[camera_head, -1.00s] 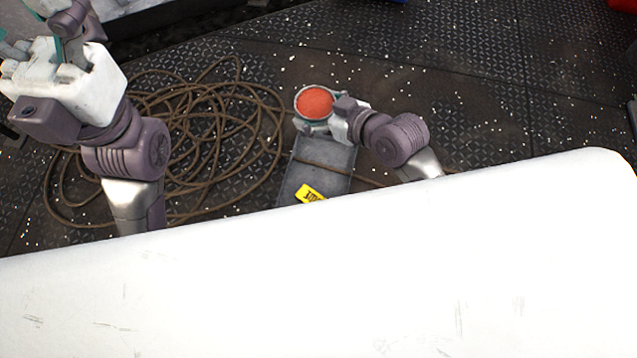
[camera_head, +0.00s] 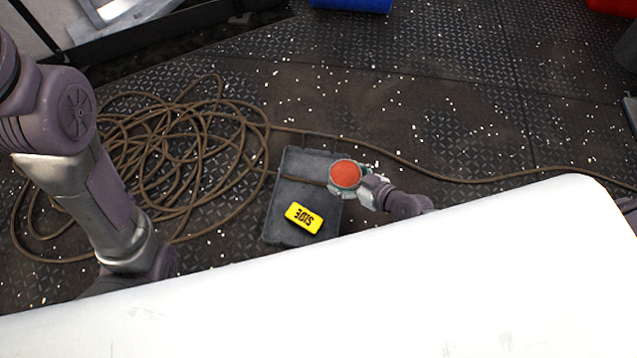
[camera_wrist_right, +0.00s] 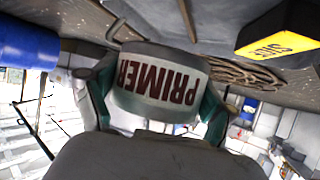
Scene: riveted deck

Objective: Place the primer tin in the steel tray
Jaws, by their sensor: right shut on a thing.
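The primer tin (camera_head: 345,173) shows its round orange-red top in the head view. In the right wrist view its pale side with the word PRIMER (camera_wrist_right: 160,85) shows upside down between the fingers. My right gripper (camera_head: 350,183) is shut on the tin and holds it at the upper right part of the steel tray (camera_head: 290,167). I cannot tell the height of the tin above the tray floor. The tray is grey and shallow, and the white surface in front may hide its near right corner. My left gripper is out of view; only its arm shows at left.
A yellow block marked SIDE (camera_head: 305,217) lies in the tray; it also shows in the right wrist view (camera_wrist_right: 280,38). A coiled brown rope (camera_head: 165,150) lies left of the tray and runs past it to the right. A blue object (camera_head: 350,4) is at the top.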

